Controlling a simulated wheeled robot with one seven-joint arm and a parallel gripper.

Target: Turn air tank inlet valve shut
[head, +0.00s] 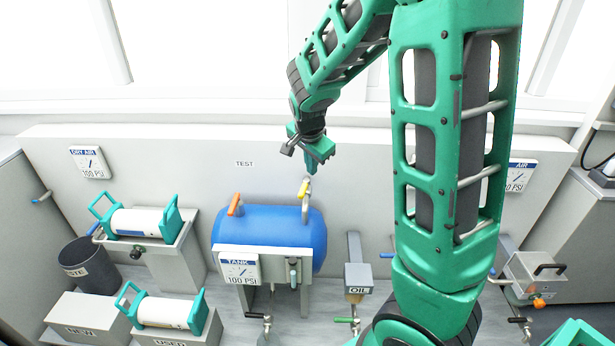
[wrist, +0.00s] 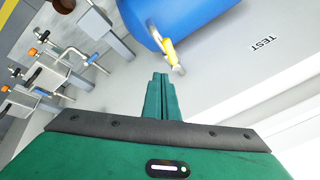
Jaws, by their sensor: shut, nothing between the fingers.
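The blue air tank (head: 270,232) stands on a frame by the back wall; part of it also shows in the wrist view (wrist: 185,12). On its top are an orange valve handle (head: 234,204) at the left and a yellow valve handle (head: 304,188) at the right, on a pale pipe. No label in view tells which is the inlet. My gripper (head: 310,172) is shut and empty, pointing down just above the yellow handle. In the wrist view the closed fingertips (wrist: 160,78) are close below the yellow handle (wrist: 169,47); contact is not clear.
A gauge marked TANK (head: 239,269) is on the tank's front. White cylinders with teal handles (head: 138,221) lie on stands at the left. The OIL unit (head: 358,275) stands right of the tank. The wall behind the tank is near; the space above the tank is open.

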